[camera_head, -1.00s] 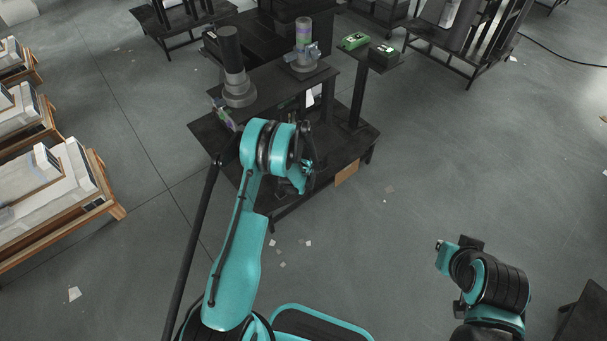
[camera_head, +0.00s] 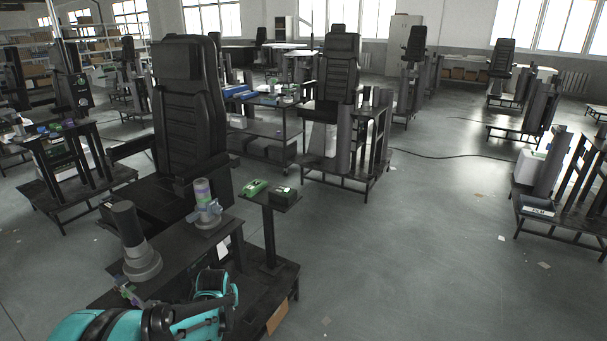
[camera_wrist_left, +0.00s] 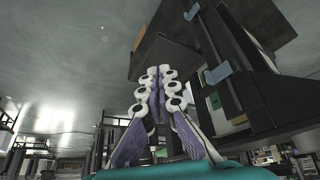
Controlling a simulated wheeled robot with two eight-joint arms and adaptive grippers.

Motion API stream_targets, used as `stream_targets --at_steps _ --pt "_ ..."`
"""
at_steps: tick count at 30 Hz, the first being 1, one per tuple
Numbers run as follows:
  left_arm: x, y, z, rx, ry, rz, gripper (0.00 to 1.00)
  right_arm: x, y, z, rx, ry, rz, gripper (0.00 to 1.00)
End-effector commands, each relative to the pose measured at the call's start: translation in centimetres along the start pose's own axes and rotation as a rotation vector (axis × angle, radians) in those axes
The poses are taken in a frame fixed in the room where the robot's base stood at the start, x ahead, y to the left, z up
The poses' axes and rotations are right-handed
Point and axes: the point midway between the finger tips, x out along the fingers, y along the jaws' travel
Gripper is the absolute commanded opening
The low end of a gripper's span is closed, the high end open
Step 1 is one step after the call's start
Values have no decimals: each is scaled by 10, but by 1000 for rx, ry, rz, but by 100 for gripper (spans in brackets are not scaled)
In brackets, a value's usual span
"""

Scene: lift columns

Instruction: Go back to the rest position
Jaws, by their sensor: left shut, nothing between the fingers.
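My left arm (camera_head: 100,326) comes in teal and black at the bottom left of the head view, beside the front of the dark workstation table (camera_head: 185,248). Dark workstation structure (camera_wrist_left: 235,75) fills the right of that view, behind the fingers. My right gripper is not in view.
A dark cylinder column (camera_head: 130,228), a lighter column (camera_head: 204,196) and a green device (camera_head: 254,187) stand on the workstation. A black chair (camera_head: 188,110) stands behind it. More stands (camera_head: 345,175) are farther back. Open grey floor (camera_head: 420,260) lies to the right.

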Motion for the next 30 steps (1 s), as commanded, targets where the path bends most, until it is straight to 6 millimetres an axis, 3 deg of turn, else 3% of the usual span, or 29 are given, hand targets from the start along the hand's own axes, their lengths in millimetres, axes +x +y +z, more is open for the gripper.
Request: stream_targets --at_steps 1,6,11,15,19,24,30 --pt "-28 2 4 11 9 7 0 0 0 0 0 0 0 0" --pt "-104 6 26 47 42 26 0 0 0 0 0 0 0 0" --pt "-162 6 61 80 73 43 0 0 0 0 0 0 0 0" --pt "-201 5 99 110 100 59 0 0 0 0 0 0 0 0" --pt "-225 3 137 134 124 72 0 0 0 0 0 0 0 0" --pt "-239 1 174 158 149 83 0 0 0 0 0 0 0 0" --pt "-242 0 191 170 161 89 0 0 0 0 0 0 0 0"
